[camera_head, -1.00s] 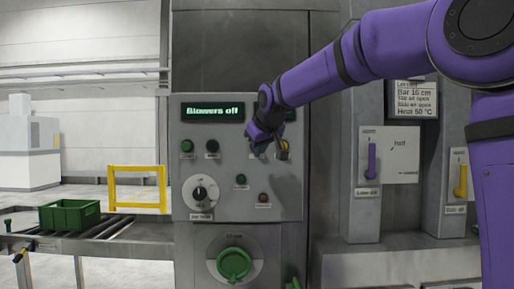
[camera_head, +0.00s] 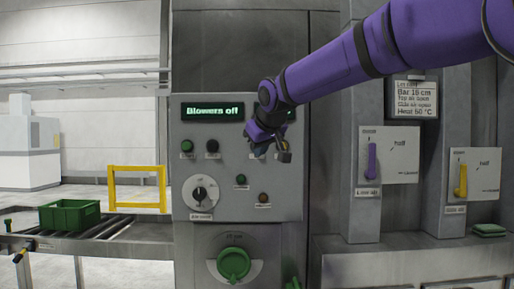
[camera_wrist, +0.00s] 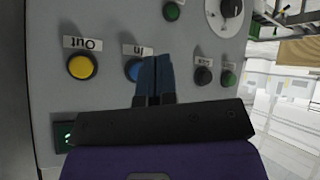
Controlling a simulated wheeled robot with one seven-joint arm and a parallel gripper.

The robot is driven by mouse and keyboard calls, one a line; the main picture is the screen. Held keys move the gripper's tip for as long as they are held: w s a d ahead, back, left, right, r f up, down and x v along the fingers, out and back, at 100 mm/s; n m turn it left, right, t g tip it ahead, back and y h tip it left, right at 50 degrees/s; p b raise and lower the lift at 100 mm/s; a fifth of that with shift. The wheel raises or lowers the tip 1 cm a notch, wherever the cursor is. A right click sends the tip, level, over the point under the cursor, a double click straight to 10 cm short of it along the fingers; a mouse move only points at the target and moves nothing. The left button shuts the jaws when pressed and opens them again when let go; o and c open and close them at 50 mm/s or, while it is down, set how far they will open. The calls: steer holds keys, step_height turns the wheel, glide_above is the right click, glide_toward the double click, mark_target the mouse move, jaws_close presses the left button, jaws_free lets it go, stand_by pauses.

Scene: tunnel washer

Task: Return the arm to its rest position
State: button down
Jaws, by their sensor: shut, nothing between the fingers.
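My purple arm reaches in from the upper right in the head view. My gripper (camera_head: 270,149) is in front of the right part of the grey control panel (camera_head: 222,211). In the wrist view my gripper (camera_wrist: 155,62) is shut with nothing between its fingers. Its fingertips overlap a blue button (camera_wrist: 133,70) marked "in"; I cannot tell whether they touch it. A yellow button (camera_wrist: 81,66) marked "out" is beside it. The panel display (camera_head: 213,111) reads "Blowers off". A second display is mostly hidden behind my gripper.
A purple lever (camera_head: 372,161) and a yellow lever (camera_head: 461,181) stand at right, below a notice card (camera_head: 417,100). A rotary dial (camera_head: 200,193) and a green knob (camera_head: 234,263) are lower on the machine. A green crate (camera_head: 69,224) sits on the conveyor at left, near a yellow frame (camera_head: 137,206).

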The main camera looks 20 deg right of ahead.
steer(key=shift+s, duration=0.2)
stand_by(0.3)
steer(key=s+d+f+m+g, duration=0.1)
steer(key=s+f, duration=0.4)
steer(key=s, duration=0.6)
steer(key=s+d+f+m+g, duration=0.1)
steer(key=s+d+f, duration=0.2)
steer(key=s, duration=0.9)
steer(key=s+d+f+m+g, duration=0.1)
steer(key=s+d+f+g, duration=0.1)
steer(key=s+f, duration=0.7)
steer(key=s+d, duration=0.1)
steer(key=s, duration=0.2)
steer(key=shift+f+m, duration=0.25)
steer(key=shift+m, duration=0.15)
